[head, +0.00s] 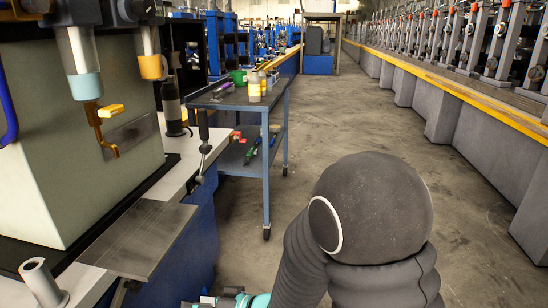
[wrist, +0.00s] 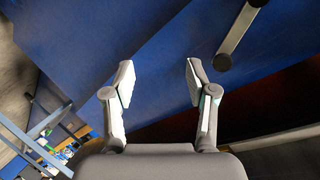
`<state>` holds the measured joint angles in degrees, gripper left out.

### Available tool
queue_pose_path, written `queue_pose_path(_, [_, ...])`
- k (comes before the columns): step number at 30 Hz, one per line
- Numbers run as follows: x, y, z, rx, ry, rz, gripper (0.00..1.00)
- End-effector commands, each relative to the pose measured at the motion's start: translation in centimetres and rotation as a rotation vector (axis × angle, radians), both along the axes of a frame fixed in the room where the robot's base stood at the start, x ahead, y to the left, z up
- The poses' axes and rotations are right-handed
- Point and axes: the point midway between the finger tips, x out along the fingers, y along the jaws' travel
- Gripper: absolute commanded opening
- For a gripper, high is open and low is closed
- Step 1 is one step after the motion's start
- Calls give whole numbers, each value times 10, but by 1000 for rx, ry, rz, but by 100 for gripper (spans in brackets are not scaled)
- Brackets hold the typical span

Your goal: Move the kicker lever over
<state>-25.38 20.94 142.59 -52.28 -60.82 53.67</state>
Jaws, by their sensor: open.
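A lever with a black grip (head: 203,124) and a thin metal rod stands at the right end of the white-topped bench; I cannot tell for sure that it is the kicker lever. A small red handle (head: 238,136) shows just right of it. In the wrist view, a grey bar with a dark round end (wrist: 240,35) crosses a blue panel, beyond and right of my fingers; I cannot tell which part it is. My gripper (wrist: 160,80) is open and empty, facing the blue panel. Only a teal and grey bit of it shows at the bottom of the head view.
A blue cart (head: 266,150) with bottles stands beyond the bench. A metal plate (head: 140,238) juts from the bench's front edge. A pale machine housing (head: 60,140) with a yellow hook (head: 104,130) is at left. The aisle floor (head: 345,110) is clear.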

Motion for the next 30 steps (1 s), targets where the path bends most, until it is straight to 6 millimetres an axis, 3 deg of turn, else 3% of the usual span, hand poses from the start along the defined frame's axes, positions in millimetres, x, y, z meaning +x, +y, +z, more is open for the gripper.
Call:
queue_pose_path(3, [18, -25, -34, -222, -50, -72, 57])
queue_pose_path(6, [30, -54, -49, -400, -85, -127, 57])
queue_pose_path(11, [43, -110, -54, -665, -95, -211, 57])
queue_pose_path(15, [40, -165, -42, -862, -52, -276, 57])
queue_pose_path(20, [18, -224, -16, -1035, 52, -332, 57])
queue_pose_path(24, [-17, -265, 14, -1115, 179, -363, 57])
queue_pose_path(30, [-71, -298, 58, -1113, 328, -395, 57])
